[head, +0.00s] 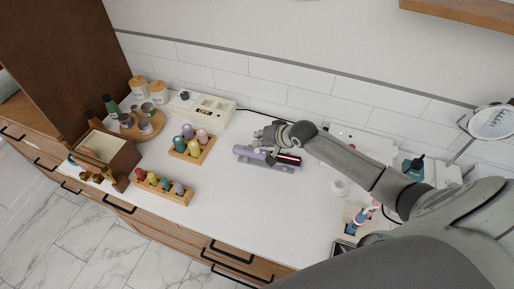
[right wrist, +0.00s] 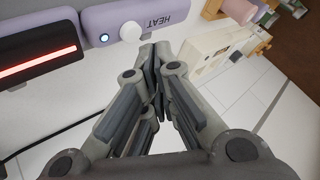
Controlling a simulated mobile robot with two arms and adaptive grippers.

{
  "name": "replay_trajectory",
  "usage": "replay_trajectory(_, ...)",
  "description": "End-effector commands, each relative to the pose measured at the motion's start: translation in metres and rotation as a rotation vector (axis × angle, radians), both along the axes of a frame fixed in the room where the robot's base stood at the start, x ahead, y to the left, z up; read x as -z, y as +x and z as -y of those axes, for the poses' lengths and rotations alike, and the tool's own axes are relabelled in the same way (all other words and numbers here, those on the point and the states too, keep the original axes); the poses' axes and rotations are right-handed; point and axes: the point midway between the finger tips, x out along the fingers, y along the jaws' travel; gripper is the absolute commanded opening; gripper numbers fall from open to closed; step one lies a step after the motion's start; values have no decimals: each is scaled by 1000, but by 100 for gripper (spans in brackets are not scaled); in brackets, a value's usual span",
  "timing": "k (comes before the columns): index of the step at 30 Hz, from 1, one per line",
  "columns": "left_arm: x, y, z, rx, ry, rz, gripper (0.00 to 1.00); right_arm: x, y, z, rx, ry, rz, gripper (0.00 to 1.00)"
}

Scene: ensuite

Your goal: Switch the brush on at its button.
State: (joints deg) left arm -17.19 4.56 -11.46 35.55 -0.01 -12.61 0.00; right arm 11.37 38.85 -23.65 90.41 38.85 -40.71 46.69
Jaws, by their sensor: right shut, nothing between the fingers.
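The brush (head: 249,152) is a lavender handle marked HEAT with a dark head that carries a glowing red strip (right wrist: 38,62). It lies lengthwise on the white counter, along a lavender base. In the right wrist view its handle (right wrist: 165,20) bears a round white button (right wrist: 130,32) and a small dark spot with a blue-white light (right wrist: 103,38). My right gripper (head: 262,139) is over the handle from the far side. Its fingers (right wrist: 157,55) are together and empty, close beside the white button; I cannot tell whether they touch the handle. My left gripper is out of view.
Wooden racks of coloured bottles (head: 192,147) stand left of the brush. A white box (head: 204,106) is behind, by the tiled wall. A white jar (head: 340,187) and a wooden holder (head: 352,215) stand to the right. The front middle counter (head: 235,205) is clear.

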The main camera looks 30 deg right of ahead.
Motion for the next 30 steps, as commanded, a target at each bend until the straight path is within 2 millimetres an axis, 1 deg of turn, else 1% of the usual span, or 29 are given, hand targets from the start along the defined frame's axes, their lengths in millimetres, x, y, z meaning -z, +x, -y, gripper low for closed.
replay_trajectory(4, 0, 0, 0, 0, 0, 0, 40, 0, 0, 0, 0, 0, 0, 0)
replay_trajectory(7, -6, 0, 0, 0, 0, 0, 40, -5, 0, 0, 0, 0, 0, 0)
replay_trajectory(21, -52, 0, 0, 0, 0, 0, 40, -47, 0, 0, 1, 1, 0, 0)
replay_trajectory(26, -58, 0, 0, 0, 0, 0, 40, -59, 0, 0, 0, 0, 0, 0)
replay_trajectory(30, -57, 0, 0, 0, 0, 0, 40, -60, 0, 0, 0, 0, 0, 0)
